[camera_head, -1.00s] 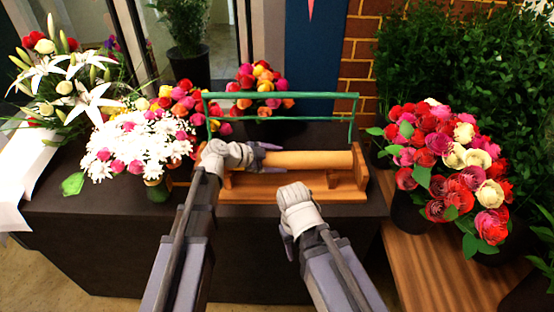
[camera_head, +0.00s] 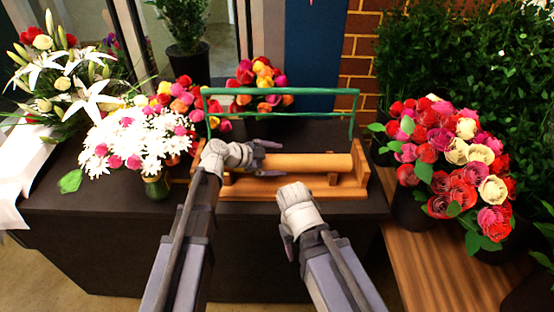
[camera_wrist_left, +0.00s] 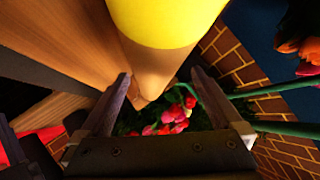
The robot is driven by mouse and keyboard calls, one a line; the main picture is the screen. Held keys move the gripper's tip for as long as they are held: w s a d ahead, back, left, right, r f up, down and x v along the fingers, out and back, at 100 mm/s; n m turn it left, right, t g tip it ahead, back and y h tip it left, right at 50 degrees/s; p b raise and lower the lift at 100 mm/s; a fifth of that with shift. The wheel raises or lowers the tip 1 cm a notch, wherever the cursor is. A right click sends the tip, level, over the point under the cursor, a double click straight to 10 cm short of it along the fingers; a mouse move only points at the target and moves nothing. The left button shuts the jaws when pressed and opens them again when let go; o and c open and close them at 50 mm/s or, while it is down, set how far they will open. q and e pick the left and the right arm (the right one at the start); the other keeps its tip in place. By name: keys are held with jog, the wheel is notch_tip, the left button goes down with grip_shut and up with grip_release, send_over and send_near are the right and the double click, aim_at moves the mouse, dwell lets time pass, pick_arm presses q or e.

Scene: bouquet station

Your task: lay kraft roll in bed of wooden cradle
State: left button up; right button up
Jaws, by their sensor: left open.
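The tan kraft roll (camera_head: 315,162) lies lengthwise in the wooden cradle (camera_head: 290,192), between its end walls, apparently resting on its supports. My left gripper (camera_head: 267,158) is open around the left part of the roll, whose left end is hidden by the gripper.
A green frame (camera_head: 285,93) stands behind the cradle. White daisies (camera_head: 135,140) in a vase are left of it, and lilies stand farther left. Red and cream roses (camera_head: 460,155) stand at right on a wooden bench (camera_head: 420,255).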

pick_arm(q)
jog(key=p+v, duration=0.3)
jog(key=v, duration=0.4)
jog(key=shift+a+r+p, duration=0.25)
jog(key=shift+a+p, duration=0.05)
jog(key=shift+p, duration=0.05)
pick_arm(e)
notch_tip(320, 180, up, 4)
jog(key=shift+f, duration=0.1)
pick_arm(q)
jog(key=shift+s, duration=0.15)
